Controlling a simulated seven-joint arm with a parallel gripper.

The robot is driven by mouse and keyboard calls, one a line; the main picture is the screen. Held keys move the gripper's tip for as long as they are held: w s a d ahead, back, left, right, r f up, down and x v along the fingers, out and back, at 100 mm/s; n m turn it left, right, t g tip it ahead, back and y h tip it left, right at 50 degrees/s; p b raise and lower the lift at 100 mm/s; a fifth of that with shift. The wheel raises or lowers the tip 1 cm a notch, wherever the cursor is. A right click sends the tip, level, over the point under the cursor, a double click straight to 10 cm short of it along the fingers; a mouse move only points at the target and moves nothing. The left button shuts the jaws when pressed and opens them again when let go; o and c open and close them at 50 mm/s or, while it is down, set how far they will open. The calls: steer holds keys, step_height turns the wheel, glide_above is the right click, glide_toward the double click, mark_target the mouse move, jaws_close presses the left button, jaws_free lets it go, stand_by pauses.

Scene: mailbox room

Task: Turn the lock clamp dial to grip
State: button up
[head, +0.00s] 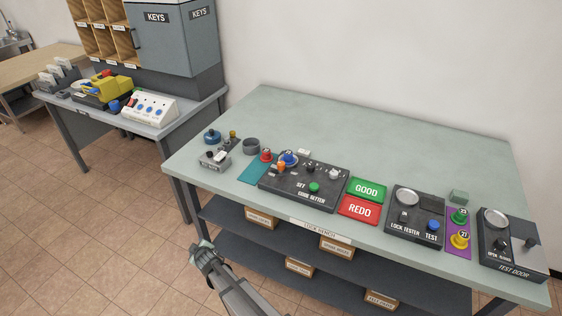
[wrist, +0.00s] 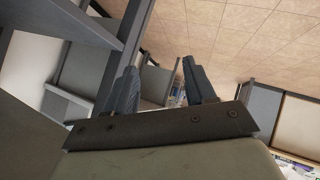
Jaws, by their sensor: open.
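My gripper (head: 206,254) is in front of the bench, low and to the left, apart from everything on the top. In the wrist view its two fingers (wrist: 160,82) are spread with nothing between them. That view shows floor and furniture, not the device.
The lock bench (head: 330,120) has clear room at the back. A dark setter panel (head: 322,191), GOOD (head: 366,190) and REDO (head: 359,209) pads, a lock tester (head: 415,215) and a test door (head: 510,258) line its front. Shelves with boxes lie below. A second desk (head: 165,118) stands left.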

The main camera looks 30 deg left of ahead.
steer(key=s+a+r+n, duration=0.3)
steer(key=a+r+n, duration=0.1)
steer(key=a+r, duration=0.4)
steer(key=w+r+n+t+h, duration=0.15)
steer(key=w+r+n, duration=0.45)
steer(key=r, duration=0.8)
step_height(320, 180, up, 25)
steer(key=m+g+h, duration=0.5)
steer(key=g+h, duration=0.2)
glide_above(281, 163)
steer(key=shift+t, duration=0.25)
step_height(281, 163, down, 13)
steer(key=shift+f, duration=0.1)
